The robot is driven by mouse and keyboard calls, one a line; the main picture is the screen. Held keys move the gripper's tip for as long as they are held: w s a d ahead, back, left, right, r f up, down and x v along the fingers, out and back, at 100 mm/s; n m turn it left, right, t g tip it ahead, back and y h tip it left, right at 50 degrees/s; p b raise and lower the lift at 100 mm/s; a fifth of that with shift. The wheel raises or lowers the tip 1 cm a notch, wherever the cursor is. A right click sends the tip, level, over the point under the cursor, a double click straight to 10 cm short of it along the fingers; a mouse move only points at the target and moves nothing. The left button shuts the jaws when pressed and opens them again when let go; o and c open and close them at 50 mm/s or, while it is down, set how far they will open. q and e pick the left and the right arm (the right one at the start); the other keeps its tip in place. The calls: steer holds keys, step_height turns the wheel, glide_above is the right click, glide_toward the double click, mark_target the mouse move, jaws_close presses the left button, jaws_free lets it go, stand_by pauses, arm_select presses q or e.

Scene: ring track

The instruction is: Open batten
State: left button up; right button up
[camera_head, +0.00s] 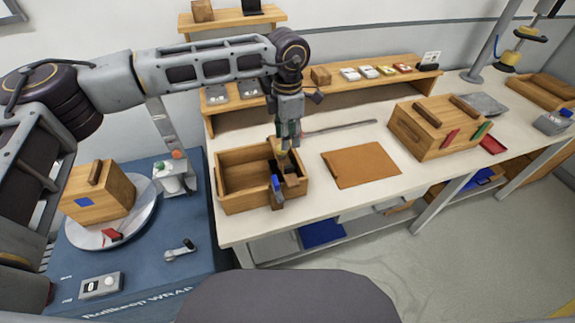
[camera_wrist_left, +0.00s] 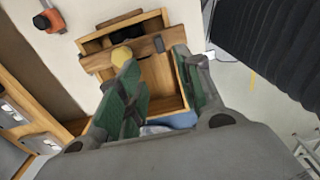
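An open-topped wooden box (camera_head: 238,202) stands near the front left of the pale bench. A wooden crosspiece, which may be the batten, lies across the box in the left wrist view (camera_wrist_left: 101,62). A blue part (camera_head: 276,186) shows at the box's front right. My left gripper (camera_head: 287,150) points down over the box's right part. In the wrist view its green-padded fingers (camera_wrist_left: 156,60) are apart with nothing clearly between them. Contact with the box cannot be told. My right gripper is not in view.
A brown mat (camera_head: 361,165) lies right of the box. A larger wooden box (camera_head: 420,140) with red and green parts stands farther right. A low shelf (camera_head: 330,92) with small items runs behind. On the left, another wooden box (camera_head: 108,203) sits on a round plate (camera_head: 140,215).

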mark_target(287, 167)
arm_select(q)
step_height(287, 167, down, 12)
steer(key=shift+p, duration=0.95)
steer(key=shift+f, duration=0.3)
jaws_close()
